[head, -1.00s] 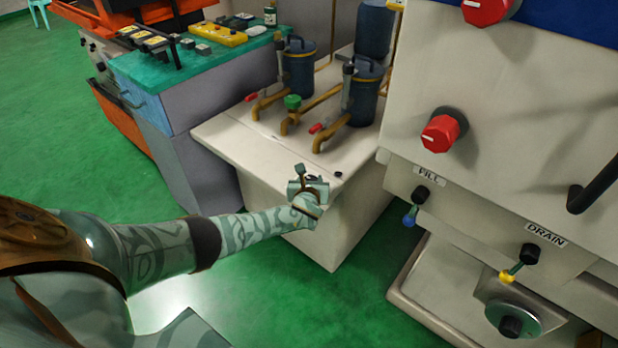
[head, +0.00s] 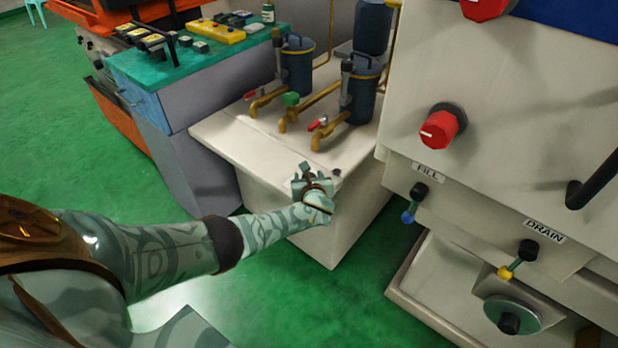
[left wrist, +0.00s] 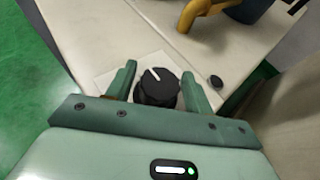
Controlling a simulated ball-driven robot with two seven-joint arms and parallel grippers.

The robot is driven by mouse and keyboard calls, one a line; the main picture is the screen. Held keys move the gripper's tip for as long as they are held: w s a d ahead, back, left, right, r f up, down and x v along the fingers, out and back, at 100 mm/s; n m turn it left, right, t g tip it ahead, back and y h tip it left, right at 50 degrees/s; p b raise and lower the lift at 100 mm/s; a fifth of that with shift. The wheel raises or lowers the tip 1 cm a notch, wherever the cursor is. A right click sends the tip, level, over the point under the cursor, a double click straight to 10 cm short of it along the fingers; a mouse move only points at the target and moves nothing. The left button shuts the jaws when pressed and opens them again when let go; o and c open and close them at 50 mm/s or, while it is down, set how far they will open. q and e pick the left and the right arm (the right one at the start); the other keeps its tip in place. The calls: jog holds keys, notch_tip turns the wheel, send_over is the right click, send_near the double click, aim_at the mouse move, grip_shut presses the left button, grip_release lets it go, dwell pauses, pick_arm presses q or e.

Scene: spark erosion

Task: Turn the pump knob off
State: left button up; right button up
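The pump knob is a black round knob (left wrist: 157,87) with a white pointer line, seen in the left wrist view on the top of the pale cabinet (head: 245,146). Its pointer tilts to the upper left in that view. My left gripper (left wrist: 160,84) has its two green fingers apart, one on each side of the knob. Small gaps seem to show between fingers and knob, and I cannot tell whether they touch. In the head view my left gripper (head: 309,180) is over the cabinet's front edge and hides the knob. My right gripper is not in view.
A small black button (left wrist: 216,81) sits right of the knob. Blue filter canisters (head: 362,92) and brass pipes (head: 268,98) stand behind on the cabinet. At right is a large pale machine with a red knob (head: 439,128), a blue-tipped fill lever and a yellow-tipped drain lever.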

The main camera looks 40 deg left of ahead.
pick_arm(q)
jog(key=shift+o, duration=0.2)
jog(key=shift+s+d+r+p, duration=0.25)
jog(key=shift+d+r+p, duration=0.1)
jog(key=shift+p, duration=0.1)
jog(key=p+v, duration=0.2)
jog(key=v, duration=0.1)
jog(key=p+v, duration=0.2)
jog(key=v, duration=0.1)
jog(key=shift+w+a+r, duration=0.1)
jog(key=shift+r, duration=0.2)
jog(key=f+p+v, duration=0.1)
jog(key=p+v, duration=0.3)
jog(key=v, duration=0.5)
jog(key=shift+s+d, duration=0.25)
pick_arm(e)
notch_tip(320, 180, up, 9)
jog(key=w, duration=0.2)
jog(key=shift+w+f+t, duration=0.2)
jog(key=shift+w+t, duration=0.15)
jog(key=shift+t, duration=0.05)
